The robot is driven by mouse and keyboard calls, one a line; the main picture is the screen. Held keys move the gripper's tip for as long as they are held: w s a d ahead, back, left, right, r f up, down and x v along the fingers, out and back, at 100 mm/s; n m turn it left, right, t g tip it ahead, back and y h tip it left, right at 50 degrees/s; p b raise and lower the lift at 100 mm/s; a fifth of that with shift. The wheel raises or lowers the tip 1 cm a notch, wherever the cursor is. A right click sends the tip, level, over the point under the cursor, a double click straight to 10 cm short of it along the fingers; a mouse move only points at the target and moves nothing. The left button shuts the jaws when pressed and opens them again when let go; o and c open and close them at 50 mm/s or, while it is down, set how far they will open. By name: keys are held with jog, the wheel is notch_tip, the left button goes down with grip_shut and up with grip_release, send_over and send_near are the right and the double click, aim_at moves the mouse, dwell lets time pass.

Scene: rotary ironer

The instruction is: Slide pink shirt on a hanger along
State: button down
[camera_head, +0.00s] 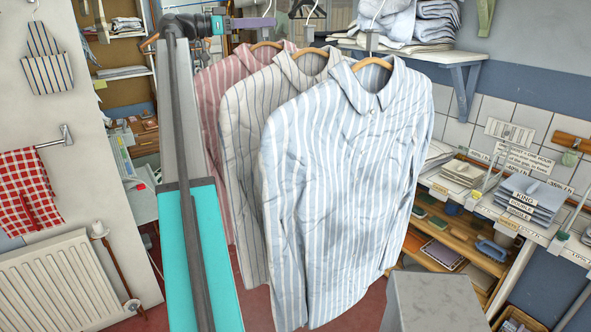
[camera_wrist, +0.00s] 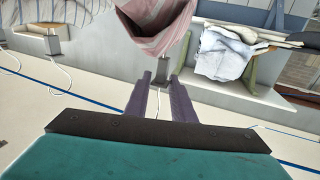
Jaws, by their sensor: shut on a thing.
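The pink striped shirt (camera_head: 216,88) hangs on a wooden hanger (camera_head: 266,45) behind two other shirts, which cover most of its front. It also shows at the top of the wrist view (camera_wrist: 158,24). My gripper (camera_head: 270,22) reaches in from the left at hook height, above the pink shirt's collar. The shirt hangs below the fingers. The exact contact on the hook is too small to tell.
A cream striped shirt (camera_head: 248,130) and a blue striped shirt (camera_head: 345,165) hang in front, close together. A shelf (camera_head: 455,57) with folded linen is at upper right. A rack (camera_head: 500,205) with labelled linen stands right. A radiator (camera_head: 50,280) is at lower left.

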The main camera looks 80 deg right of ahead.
jog(key=shift+w+d+r+p, duration=0.15)
jog(key=shift+w+d+p, duration=0.85)
jog(key=shift+p, duration=1.45)
jog(key=c, duration=1.4)
grip_release()
jog(key=shift+c, duration=0.2)
jog(key=shift+w+a, duration=0.1)
jog(key=shift+w, duration=0.05)
jog(key=shift+p+v, duration=0.35)
jog(key=shift+v, duration=2.45)
